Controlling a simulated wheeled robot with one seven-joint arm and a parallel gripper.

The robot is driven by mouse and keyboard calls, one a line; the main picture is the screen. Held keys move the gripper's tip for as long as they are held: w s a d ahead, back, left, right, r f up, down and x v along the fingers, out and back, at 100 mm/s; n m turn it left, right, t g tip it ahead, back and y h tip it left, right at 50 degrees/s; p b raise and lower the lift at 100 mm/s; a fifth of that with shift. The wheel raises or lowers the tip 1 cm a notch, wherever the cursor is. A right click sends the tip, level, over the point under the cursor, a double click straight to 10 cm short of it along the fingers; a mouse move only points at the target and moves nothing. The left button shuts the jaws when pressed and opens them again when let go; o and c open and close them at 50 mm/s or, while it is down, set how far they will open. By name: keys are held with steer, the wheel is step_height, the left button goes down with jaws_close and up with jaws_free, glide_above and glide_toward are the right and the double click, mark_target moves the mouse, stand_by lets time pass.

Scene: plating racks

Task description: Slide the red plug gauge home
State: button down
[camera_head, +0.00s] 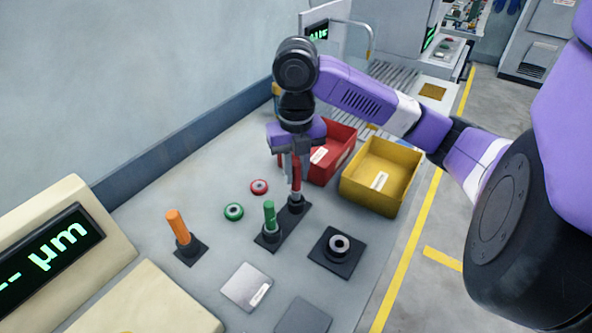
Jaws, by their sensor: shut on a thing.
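The red plug gauge (297,176) stands upright with a red handle and a paler lower part. My gripper (294,162) is shut on the red handle from above. The gauge's lower end is at the black socket (297,204) on the far end of a dark base plate (286,227). I cannot tell how deep it sits in the socket. A green plug gauge (269,215) stands in the near socket of the same plate.
An orange gauge (178,226) stands on its own base at the left. Red (259,187) and green (233,211) rings lie nearby. A grey ring (340,246) sits on a black plate. Red (339,156) and yellow (382,174) bins stand behind and right.

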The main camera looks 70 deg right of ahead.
mark_target(296, 162)
steer(key=shift+f+b, duration=1.65)
steer(key=shift+f, duration=0.15)
stand_by(0.5)
steer(key=c, duration=1.2)
jaws_free()
steer(key=shift+o, duration=0.2)
steer(key=shift+r, duration=0.1)
step_height(296, 162, up, 8)
steer(key=shift+f+p, duration=0.15)
steer(key=shift+p, duration=0.15)
